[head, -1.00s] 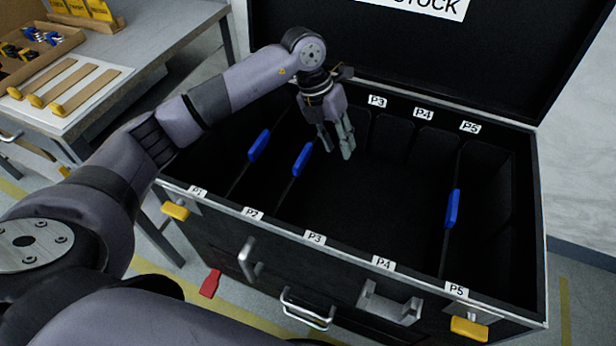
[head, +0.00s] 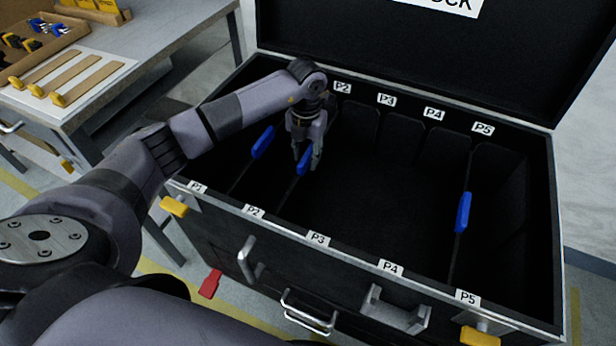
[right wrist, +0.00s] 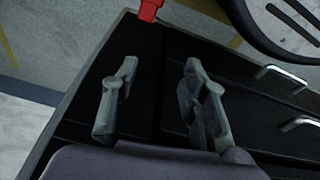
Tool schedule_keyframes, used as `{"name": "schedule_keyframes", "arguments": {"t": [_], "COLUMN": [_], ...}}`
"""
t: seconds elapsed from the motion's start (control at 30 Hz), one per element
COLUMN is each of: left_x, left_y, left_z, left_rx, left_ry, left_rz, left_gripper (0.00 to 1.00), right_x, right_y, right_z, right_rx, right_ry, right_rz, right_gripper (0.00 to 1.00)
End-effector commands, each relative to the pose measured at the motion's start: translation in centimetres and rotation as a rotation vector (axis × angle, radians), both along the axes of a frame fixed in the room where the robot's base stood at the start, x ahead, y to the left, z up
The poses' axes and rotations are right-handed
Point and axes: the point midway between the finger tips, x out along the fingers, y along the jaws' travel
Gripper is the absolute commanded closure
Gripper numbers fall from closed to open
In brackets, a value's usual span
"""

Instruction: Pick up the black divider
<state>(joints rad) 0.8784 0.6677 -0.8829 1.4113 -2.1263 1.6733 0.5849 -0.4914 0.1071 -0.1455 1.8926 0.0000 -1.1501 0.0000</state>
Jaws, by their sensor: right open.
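Three thin black dividers with blue handles stand upright in the open black case: one at P1 (head: 264,142), one at P2 (head: 304,160) and one at P5 (head: 463,212). My left gripper (head: 307,158) points down inside the case, with its fingers at the blue handle of the P2 divider. The handle covers part of the fingers, so I cannot tell whether they touch or grip it. My right gripper (right wrist: 160,68) is open and empty in the right wrist view, over the case's black front. It is not visible in the head view.
The case's front rim (head: 345,249) carries slot labels, with latches and handles below. The raised lid (head: 420,50) stands behind. A bench (head: 165,45) with a parts bin and yellow-ended strips is at left. The case's middle, between the P2 and P5 dividers, is empty.

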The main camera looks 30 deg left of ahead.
Motion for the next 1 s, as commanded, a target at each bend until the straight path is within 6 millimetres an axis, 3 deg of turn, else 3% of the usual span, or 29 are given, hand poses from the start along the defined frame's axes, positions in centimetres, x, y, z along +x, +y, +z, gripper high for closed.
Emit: {"name": "schedule_keyframes", "arguments": {"t": [0.43, 0.7, 1.0], "left_x": [0.3, 0.3, 0.3], "left_y": [-0.3, -0.3, -0.2], "left_z": [-5.2, -5.4, -5.4], "left_rx": [-0.001, -0.001, -0.001], "left_ry": [0.001, 0.000, 0.000], "left_rz": [0.001, 0.000, 0.000], "left_gripper": [0.68, 0.68, 0.88], "right_x": [0.4, 0.4, 0.3], "right_y": [0.0, 0.0, 0.0], "right_z": [3.1, 3.4, 3.4], "right_rx": [0.001, 0.001, 0.001], "right_ry": [-0.017, -0.016, -0.015], "right_rz": [-0.003, -0.003, -0.003], "right_gripper": [0.60, 0.60, 0.60]}}
